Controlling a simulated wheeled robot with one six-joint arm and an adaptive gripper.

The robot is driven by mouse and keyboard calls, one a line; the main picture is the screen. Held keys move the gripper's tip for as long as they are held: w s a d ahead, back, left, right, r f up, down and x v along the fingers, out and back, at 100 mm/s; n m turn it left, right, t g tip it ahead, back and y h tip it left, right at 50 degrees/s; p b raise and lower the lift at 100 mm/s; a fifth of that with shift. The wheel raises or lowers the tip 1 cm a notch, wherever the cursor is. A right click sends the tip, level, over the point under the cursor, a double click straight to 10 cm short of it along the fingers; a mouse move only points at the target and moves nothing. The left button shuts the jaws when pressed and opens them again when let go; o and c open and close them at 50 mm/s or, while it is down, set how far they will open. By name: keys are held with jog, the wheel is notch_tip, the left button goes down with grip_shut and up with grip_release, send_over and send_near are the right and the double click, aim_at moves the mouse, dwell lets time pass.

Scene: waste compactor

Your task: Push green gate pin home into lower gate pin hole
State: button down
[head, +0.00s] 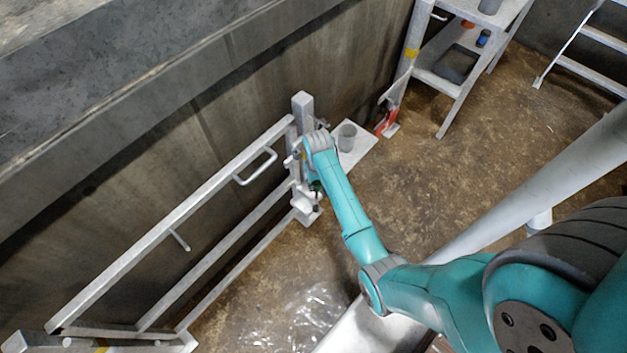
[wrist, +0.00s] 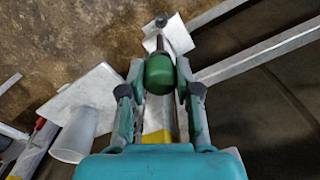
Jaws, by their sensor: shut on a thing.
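The green gate pin (wrist: 160,73) sits between the two fingers of my gripper (wrist: 160,84) in the wrist view, and the gripper is shut on its green head. Its grey shaft (wrist: 160,45) points away from the gripper, toward the foot of the post. In the head view my gripper (head: 307,196) is low beside the grey gate post (head: 302,108), and a small bit of green (head: 316,186) shows there. The lower gate pin hole is hidden, so I cannot tell how far the shaft is in.
The railed gate (head: 165,225) runs left from the post along the concrete wall. A pale plate (head: 362,140) with a grey cup (head: 347,135) on it stands right behind the post. A step stand (head: 455,75) is at the back.

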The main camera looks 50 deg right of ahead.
aim_at(316, 192)
jog(key=shift+a, duration=0.1)
jog(key=shift+f, duration=2.85)
jog(key=shift+f, duration=4.35)
dwell(0.5)
